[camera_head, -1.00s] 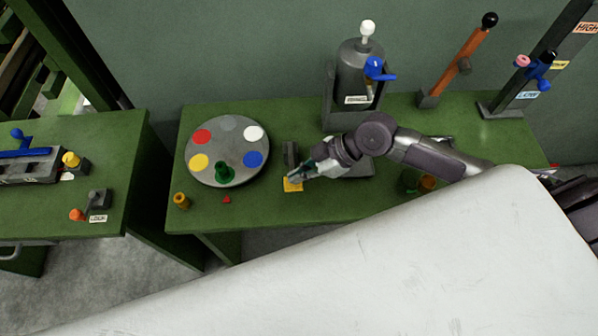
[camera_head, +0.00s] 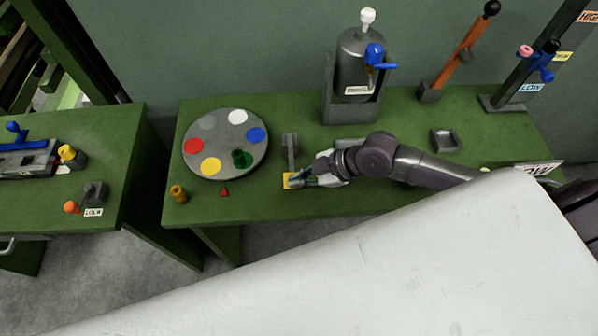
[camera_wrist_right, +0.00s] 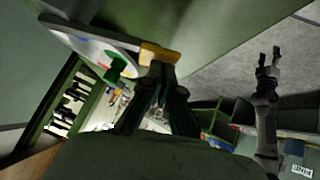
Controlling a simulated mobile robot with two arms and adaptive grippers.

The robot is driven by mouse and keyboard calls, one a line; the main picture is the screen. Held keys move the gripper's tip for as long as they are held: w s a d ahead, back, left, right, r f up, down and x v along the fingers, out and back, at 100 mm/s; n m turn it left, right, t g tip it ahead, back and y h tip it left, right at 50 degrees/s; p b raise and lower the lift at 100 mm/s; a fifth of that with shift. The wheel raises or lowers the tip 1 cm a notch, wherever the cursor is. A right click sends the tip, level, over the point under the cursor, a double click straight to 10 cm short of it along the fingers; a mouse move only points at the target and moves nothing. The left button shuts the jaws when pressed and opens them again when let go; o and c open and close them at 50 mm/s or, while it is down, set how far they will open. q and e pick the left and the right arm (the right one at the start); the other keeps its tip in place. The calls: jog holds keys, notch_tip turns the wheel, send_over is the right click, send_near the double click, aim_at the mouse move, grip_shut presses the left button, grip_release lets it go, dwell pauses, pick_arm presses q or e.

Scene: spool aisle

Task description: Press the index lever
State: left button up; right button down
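The index lever is a grey bar (camera_head: 291,150) beside the round grey turntable (camera_head: 228,172), with a yellow pad (camera_head: 286,180) at its near end. My right gripper (camera_head: 292,181) is at the yellow pad, coming from the right. In the right wrist view, the yellow pad (camera_wrist_right: 160,55) lies right at the fingertips (camera_wrist_right: 160,70), which are close together; contact is likely but not certain. The turntable carries coloured discs and a green peg (camera_head: 242,160). My left gripper (camera_wrist_right: 270,62) shows only in the right wrist view, fingers apart, away from the bench.
A red pointer (camera_head: 225,192) and a yellow-brown knob (camera_head: 178,193) are at the bench's front left. A grey cylinder (camera_head: 358,65) with a blue handle stands behind. An orange lever (camera_head: 462,55) and small grey tray (camera_head: 445,140) are right. A second bench (camera_head: 125,150) is left.

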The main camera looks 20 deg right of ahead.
jog(key=shift+w, duration=0.2)
jog(key=shift+d+r+p, duration=0.1)
jog(key=shift+r+p, duration=0.15)
jog(key=shift+p, duration=0.05)
jog(key=shift+r+p, duration=0.4)
jog(key=shift+r, duration=0.1)
jog(key=shift+r+p, duration=0.3)
notch_tip(320, 180, up, 4)
jog(key=p, duration=0.3)
jog(key=shift+s+f, duration=0.15)
jog(key=shift+f, duration=0.05)
jog(key=b+v, duration=0.3)
jog(key=v, duration=0.6)
jog(key=shift+d+r, duration=0.25)
jog(key=shift+r, duration=0.05)
